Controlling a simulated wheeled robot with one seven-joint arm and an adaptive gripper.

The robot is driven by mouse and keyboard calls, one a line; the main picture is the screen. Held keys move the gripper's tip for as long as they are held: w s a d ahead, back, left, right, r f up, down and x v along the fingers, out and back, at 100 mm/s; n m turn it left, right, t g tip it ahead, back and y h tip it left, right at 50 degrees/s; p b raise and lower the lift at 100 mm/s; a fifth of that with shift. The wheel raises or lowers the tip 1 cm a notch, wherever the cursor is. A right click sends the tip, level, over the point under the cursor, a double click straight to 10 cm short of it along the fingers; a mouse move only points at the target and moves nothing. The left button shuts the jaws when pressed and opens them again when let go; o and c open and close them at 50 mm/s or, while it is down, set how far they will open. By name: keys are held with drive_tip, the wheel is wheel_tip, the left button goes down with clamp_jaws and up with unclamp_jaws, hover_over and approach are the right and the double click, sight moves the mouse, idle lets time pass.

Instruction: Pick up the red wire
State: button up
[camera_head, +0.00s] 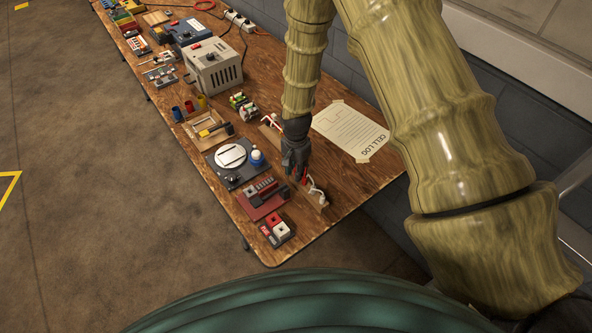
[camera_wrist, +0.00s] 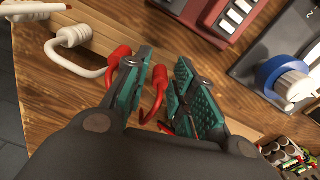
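My gripper (camera_wrist: 164,62) is over the front right part of the bench, its two teal-padded fingers apart. A red wire (camera_wrist: 157,90) shows as a thin curved piece between the fingers, close to the left one. The far side of the wire is hidden. In the head view my gripper (camera_head: 297,168) points down with a bit of red wire (camera_head: 304,180) at its tip.
A wooden strip (camera_wrist: 100,38) lies under the white lead. A paper sheet (camera_head: 350,128) lies behind. The bench edge is near.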

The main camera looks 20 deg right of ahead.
drive_tip(key=shift+f, duration=0.15)
clamp_jaws()
idle(0.4)
